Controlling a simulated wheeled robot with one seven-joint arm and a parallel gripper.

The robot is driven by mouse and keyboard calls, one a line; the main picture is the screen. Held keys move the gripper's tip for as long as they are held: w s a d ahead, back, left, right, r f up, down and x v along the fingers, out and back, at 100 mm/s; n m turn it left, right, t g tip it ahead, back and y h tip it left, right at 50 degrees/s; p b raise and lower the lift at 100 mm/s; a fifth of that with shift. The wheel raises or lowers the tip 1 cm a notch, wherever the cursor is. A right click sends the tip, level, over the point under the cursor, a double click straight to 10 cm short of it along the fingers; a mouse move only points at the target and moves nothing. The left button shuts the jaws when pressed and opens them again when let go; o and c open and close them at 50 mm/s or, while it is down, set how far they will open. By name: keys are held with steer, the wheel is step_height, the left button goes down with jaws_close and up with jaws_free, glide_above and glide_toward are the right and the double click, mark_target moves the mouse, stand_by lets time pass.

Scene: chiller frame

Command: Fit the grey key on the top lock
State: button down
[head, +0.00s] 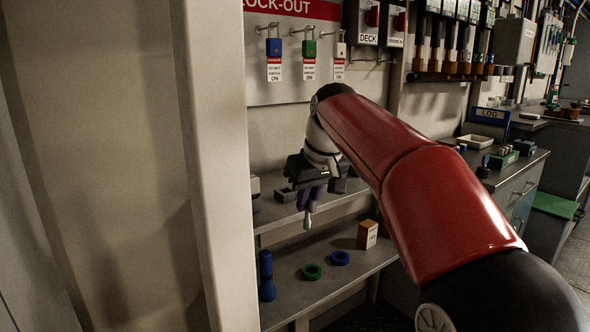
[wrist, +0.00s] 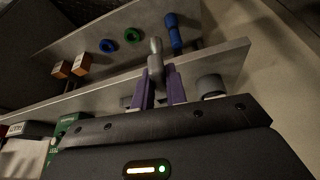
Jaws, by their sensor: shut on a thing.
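My gripper (head: 312,197) is in front of the upper shelf, pointing down, with purple fingers. It is shut on the grey key (head: 308,220), whose pale end hangs below the fingers. In the wrist view the grey key (wrist: 155,52) sticks out from between the purple fingers, clear of the shelves behind it. Three locks hang on the lock-out board: blue (head: 273,47), green (head: 309,48) and whitish grey (head: 341,50). I cannot tell whether any of these is the top lock.
A grey round object (wrist: 211,85) is near my fingers. A pale post (head: 215,150) stands left. A counter (head: 515,170) is right.

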steer(key=s+d+f+m, duration=0.1)
steer(key=d+f, duration=0.5)
steer(key=f, duration=0.7)
steer(key=s+d+f+m+h, duration=0.1)
steer(key=d+f, duration=0.5)
steer(key=f, duration=0.7)
steer(key=s+d+f+m+h, duration=0.1)
steer(key=d+f+m, duration=0.2)
steer(key=f, duration=1.1)
steer(key=d, duration=0.3)
steer(key=shift+s+t, duration=0.3)
